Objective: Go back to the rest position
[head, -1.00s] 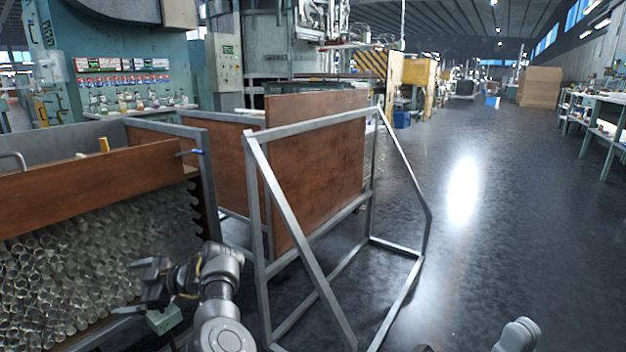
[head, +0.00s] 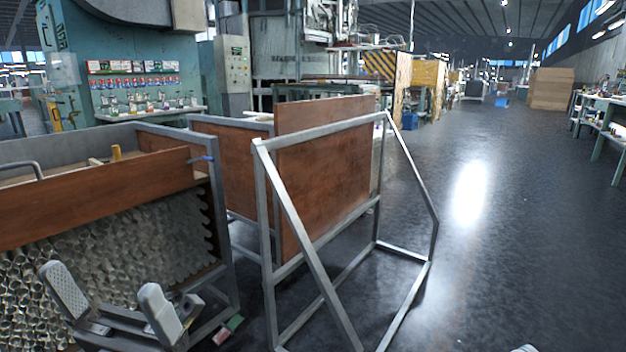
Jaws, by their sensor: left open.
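My left gripper (head: 110,297) is at the lower left in the head view, with its two pale ribbed fingers spread wide and nothing between them. Whether the fingers touch any tube cannot be told.
A grey metal frame (head: 331,308) with a brown panel (head: 325,165) stands right of the rack. A small green and red object (head: 228,330) is low beside the rack. Open floor (head: 500,250) lies to the right, with a workbench (head: 605,125) along the far right.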

